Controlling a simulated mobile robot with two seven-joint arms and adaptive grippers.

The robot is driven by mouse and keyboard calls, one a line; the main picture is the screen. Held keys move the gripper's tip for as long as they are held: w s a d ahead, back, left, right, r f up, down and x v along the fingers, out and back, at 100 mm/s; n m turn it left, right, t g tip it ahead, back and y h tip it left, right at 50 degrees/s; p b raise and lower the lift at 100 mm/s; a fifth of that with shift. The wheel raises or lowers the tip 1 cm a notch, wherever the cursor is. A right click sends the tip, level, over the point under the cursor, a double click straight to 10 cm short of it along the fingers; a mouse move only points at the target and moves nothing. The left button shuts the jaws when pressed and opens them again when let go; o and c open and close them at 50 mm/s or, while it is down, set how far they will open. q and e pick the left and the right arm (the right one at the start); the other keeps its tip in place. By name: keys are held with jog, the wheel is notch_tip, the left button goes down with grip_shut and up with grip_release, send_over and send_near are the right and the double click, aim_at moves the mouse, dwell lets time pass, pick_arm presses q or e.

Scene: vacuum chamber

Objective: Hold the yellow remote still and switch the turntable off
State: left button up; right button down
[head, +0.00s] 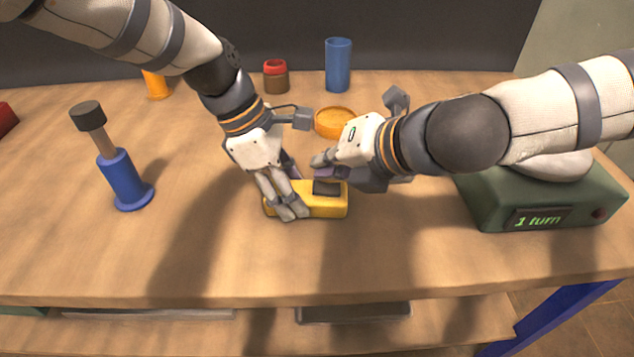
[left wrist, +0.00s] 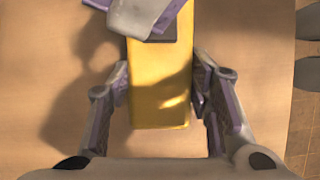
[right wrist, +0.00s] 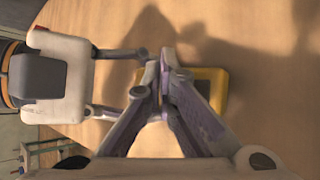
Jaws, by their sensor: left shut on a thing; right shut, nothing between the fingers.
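The yellow remote (head: 323,204) lies on the wooden table, with a dark button or panel (head: 327,187) on its top. My left gripper (head: 291,212) is shut on the remote's left part, one finger on each side, as the left wrist view shows (left wrist: 160,95). My right gripper (head: 322,168) is shut and empty, its tips right at the dark part of the remote; whether they touch it I cannot tell. In the right wrist view the shut fingers (right wrist: 165,75) cover part of the remote (right wrist: 215,80). The green turntable (head: 540,205) stands at the right, its display reading "1 turn".
A blue pump-like cylinder with a dark knob (head: 122,180) stands at the left. An orange dish (head: 334,122), a blue cup (head: 338,65), a red-lidded jar (head: 276,77) and an orange item (head: 155,85) are at the back. The front of the table is clear.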

aim_at(329, 185)
jog(key=shift+f, duration=0.15)
dwell(0.6)
jog(key=shift+f, duration=0.65)
dwell(0.4)
jog(key=shift+r, duration=0.1)
jog(key=shift+r, duration=0.65)
jog(key=shift+r, duration=0.1)
jog(key=shift+d+r, duration=0.15)
jog(key=shift+r, duration=1.05)
jog(key=shift+d+r, duration=0.15)
jog(key=shift+r, duration=1.05)
